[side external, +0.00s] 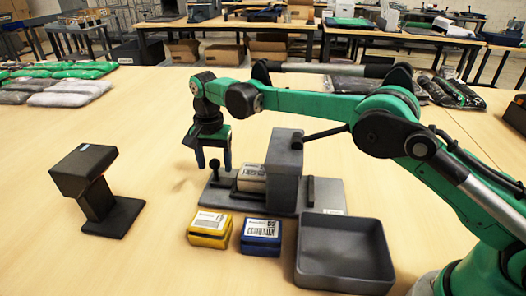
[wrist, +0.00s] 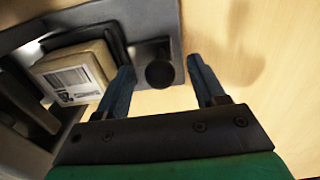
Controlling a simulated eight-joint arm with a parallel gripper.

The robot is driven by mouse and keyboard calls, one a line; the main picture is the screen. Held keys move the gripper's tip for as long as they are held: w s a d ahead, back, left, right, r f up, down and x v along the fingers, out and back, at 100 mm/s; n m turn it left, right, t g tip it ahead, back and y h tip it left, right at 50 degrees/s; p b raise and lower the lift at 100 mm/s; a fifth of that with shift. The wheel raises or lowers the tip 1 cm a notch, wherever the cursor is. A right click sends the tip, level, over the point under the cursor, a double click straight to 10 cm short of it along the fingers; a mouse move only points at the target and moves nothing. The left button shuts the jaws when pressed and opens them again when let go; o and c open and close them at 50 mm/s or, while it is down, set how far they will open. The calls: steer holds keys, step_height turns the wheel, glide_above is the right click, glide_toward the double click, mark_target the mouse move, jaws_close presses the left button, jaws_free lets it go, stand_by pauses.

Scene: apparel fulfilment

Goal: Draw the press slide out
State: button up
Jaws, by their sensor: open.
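The grey press (side external: 283,165) stands on a flat base plate in the middle of the table. Its slide carries a light, labelled block (side external: 251,178), which also shows in the wrist view (wrist: 75,75). A dark upright knob (side external: 214,166) stands at the left end of the slide. My gripper (side external: 213,158) points down over that end, its blue fingers apart. In the wrist view the knob's round top (wrist: 160,74) shows between the open fingertips (wrist: 161,68), with no clear contact with either finger. The fingertips' exact height against the knob is hard to tell.
A yellow box (side external: 209,230) and a blue box (side external: 261,236) sit in front of the press, beside an empty grey tray (side external: 345,225). A dark stand (side external: 97,190) is at the left. The table between stand and press is clear.

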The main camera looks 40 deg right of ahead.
steer(key=shift+r, duration=3.5)
steer(key=shift+r, duration=0.2)
step_height(320, 180, up, 6)
steer(key=n+t, duration=0.2)
glide_above(233, 178)
steer(key=s+d+r+n+t, duration=0.2)
steer(key=s+d, duration=0.1)
steer(key=s, duration=0.2)
steer(key=s+d+n+t, duration=0.1)
steer(key=s, duration=0.2)
steer(key=s+d+f+n+t, duration=0.1)
steer(key=s, duration=0.2)
steer(key=s+d+f+n+t, duration=0.1)
steer(key=s, duration=0.1)
steer(key=shift+s+d+y, duration=0.3)
steer(key=shift+s+d, duration=0.1)
steer(key=s+d+f+n, duration=0.2)
steer(key=s+f, duration=0.3)
steer(key=shift+s+d, duration=0.2)
steer(key=shift+d, duration=0.1)
